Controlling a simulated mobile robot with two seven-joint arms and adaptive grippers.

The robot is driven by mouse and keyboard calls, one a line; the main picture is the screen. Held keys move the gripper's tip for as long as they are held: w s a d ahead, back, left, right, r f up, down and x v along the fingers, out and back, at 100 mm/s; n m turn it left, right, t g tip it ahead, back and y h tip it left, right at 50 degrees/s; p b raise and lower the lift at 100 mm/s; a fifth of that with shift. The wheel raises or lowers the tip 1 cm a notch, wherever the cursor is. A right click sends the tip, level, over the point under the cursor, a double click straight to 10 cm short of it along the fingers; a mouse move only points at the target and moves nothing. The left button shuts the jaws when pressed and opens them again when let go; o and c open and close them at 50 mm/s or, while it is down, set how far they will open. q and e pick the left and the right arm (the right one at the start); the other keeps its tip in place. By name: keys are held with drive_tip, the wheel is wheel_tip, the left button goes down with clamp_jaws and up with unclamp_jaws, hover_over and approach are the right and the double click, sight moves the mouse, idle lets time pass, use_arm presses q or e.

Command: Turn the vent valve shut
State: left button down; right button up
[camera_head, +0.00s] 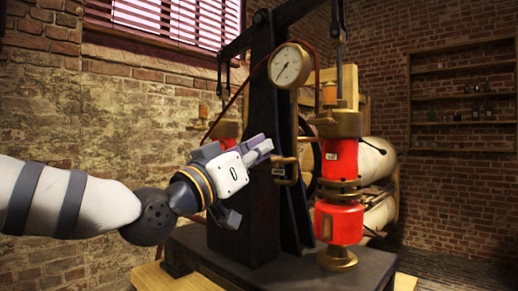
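My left gripper (262,150) reaches in from the left, in front of the dark upright. Its fingertips point right, just left of the brass handle in the picture. I cannot tell whether they touch it or how far apart they are. My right gripper is not in view.
A round pressure gauge (290,66) hangs above. A red jar stack with brass fittings (339,222) stands right of the handle. The dark base (330,266) lies below, and wall shelves (462,95) are at the far right.

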use_arm(q)
drive_tip(key=shift+d+f+m, duration=0.15)
drive_tip(key=shift+m, duration=0.45)
drive_tip(key=shift+s+d+f, duration=0.1)
drive_tip(key=shift+s+f, duration=0.05)
idle(1.8)
idle(0.5)
